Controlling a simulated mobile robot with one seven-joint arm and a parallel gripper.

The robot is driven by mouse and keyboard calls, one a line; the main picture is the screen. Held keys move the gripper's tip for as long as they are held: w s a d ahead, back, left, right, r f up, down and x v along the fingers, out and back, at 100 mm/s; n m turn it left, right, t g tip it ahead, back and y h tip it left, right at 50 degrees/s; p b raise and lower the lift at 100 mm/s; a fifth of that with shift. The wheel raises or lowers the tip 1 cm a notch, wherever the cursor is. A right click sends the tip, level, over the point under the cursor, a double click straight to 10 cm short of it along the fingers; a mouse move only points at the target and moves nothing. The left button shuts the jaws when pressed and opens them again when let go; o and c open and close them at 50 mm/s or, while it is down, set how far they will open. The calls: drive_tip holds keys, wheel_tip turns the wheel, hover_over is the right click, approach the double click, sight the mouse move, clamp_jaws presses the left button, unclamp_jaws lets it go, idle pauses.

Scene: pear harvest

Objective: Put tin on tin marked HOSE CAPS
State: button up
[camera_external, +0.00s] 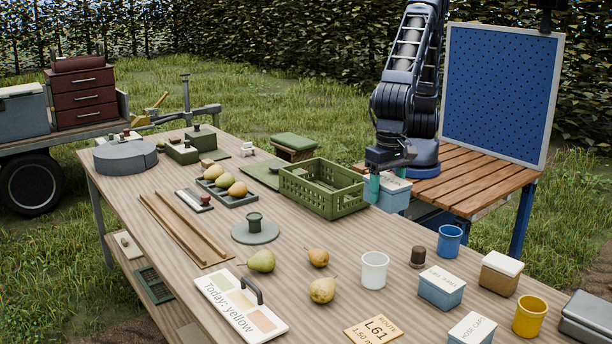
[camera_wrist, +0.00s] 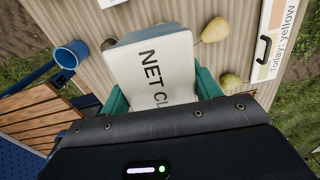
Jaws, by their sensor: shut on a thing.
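My gripper (camera_external: 387,179) is shut on a blue tin (camera_external: 393,200) with a white lid, beside the green crate near the table's far right edge. In the wrist view my gripper's green fingers (camera_wrist: 162,92) clasp its sides, and the lid (camera_wrist: 150,68) reads "NET CL", the rest hidden. The tin looks upright; its height above the table is hard to tell. The tin marked HOSE CAPS (camera_external: 471,329), blue with a white lid, stands at the table's front right, cut off by the picture's lower edge. It is well apart from my gripper.
Near the HOSE CAPS tin stand another blue tin (camera_external: 441,289), a brown tin (camera_external: 499,275), a yellow cup (camera_external: 530,316), a white cup (camera_external: 374,270), a blue cup (camera_external: 449,241) and a small brown jar (camera_external: 417,258). The green crate (camera_external: 322,190) is left of my gripper.

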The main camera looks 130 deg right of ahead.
drive_tip(key=w+a+r, duration=0.2)
drive_tip(key=a, duration=1.3)
hover_over(481, 322)
drive_tip(key=shift+n, duration=0.4)
wheel_tip(481, 322, down, 19)
drive_tip(key=shift+f, duration=0.1)
drive_tip(key=shift+f, duration=0.1)
drive_tip(key=o, duration=1.1)
